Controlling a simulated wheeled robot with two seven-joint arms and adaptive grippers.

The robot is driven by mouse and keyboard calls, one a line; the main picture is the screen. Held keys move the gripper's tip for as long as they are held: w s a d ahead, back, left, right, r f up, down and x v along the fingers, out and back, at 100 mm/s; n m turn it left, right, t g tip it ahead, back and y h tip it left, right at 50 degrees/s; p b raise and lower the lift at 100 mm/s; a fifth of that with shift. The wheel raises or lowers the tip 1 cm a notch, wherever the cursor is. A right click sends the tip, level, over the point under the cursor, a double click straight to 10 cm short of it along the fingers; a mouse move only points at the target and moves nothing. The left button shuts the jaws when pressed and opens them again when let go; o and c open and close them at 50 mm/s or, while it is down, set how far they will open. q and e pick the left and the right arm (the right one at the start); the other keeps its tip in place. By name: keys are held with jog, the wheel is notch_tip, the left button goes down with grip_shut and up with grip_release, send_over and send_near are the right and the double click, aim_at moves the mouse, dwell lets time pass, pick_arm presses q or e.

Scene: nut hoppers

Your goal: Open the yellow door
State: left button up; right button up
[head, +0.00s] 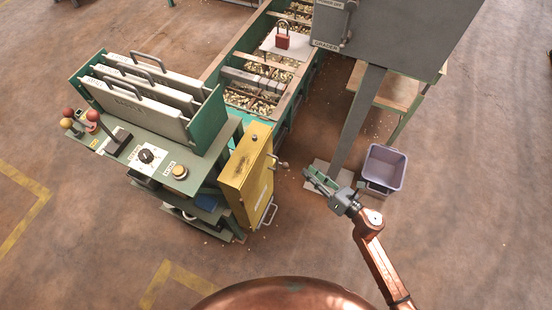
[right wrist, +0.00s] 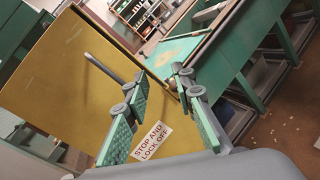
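The yellow door (head: 260,188) is the right-facing side of a yellow cabinet on the green console, and it looks closed. A lever (head: 279,163) sticks out near its upper edge and a pale handle (head: 268,214) is low on it. In the right wrist view the yellow panel (right wrist: 60,75) fills the left, with a grey bar (right wrist: 103,69) and a "STOP AND LOCK OFF" label (right wrist: 152,141). My right gripper (head: 308,178) is to the right of the door, apart from it. Its green-padded fingers (right wrist: 157,82) are spread with nothing between them. My left gripper is not in view.
A grey-lilac bin (head: 385,167) stands right of my right gripper, next to a grey post (head: 357,120). The green hopper trough (head: 290,95) with nuts runs behind. The console (head: 150,150) has knobs and levers. Floor in front of the door is clear.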

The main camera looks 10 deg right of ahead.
jog(key=s+a+r+n+g+y+b, duration=0.2)
jog(key=a+r+n+y, duration=0.15)
jog(key=a+n, duration=0.35)
jog(key=r+n+b, duration=0.1)
jog(key=r, duration=0.1)
send_over(277, 171)
jog(key=shift+w+f, duration=0.25)
jog(key=shift+w, duration=0.05)
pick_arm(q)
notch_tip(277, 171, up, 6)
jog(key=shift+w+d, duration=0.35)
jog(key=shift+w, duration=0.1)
pick_arm(e)
grip_shut()
